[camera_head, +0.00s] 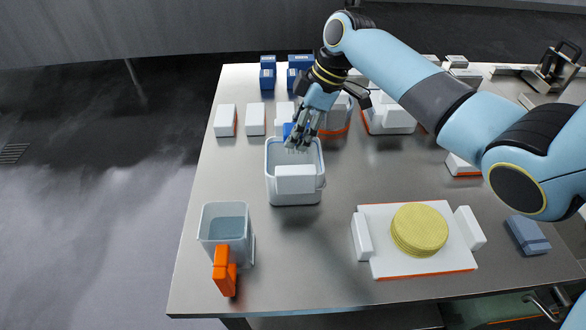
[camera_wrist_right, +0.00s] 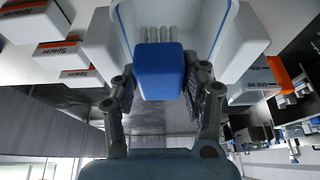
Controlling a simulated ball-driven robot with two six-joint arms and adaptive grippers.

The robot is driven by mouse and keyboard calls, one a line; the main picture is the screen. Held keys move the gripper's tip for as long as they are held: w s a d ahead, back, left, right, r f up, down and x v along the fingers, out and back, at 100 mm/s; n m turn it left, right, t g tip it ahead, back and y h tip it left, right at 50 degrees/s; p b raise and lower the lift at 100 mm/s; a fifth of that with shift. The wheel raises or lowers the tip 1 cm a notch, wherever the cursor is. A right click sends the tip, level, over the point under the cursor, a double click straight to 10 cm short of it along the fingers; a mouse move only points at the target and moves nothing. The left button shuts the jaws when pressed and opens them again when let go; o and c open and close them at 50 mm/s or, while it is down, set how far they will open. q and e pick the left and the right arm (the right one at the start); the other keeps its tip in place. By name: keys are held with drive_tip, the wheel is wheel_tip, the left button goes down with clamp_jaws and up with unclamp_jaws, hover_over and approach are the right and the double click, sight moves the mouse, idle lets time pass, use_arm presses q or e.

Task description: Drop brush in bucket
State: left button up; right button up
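The white bucket (camera_head: 272,185) stands on the steel table, with a pale block-like panel at its front side. My right gripper (camera_head: 302,128) reaches down from the upper right to the bucket's far rim, over its opening. In the right wrist view, the blue brush block (camera_wrist_right: 160,72) sits between the two fingers of my right gripper (camera_wrist_right: 160,92), which press on its sides. Pale bristles show beyond the block, against the bucket's white inside (camera_wrist_right: 205,22). In the head view the brush (camera_head: 289,130) is mostly hidden by the fingers. My left gripper is not in view.
A clear jug (camera_head: 226,222) with an orange handle stands front left. A white board (camera_head: 385,215) with a yellow round stack (camera_head: 419,229) is front right. White spacer blocks (camera_head: 225,120) and blue boxes (camera_head: 267,78) line the back. The table is bare around the bucket's front.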

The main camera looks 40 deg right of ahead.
drive_tip(key=o, duration=0.4)
drive_tip(key=v, duration=1.2)
drive_tip(key=shift+s, duration=0.15)
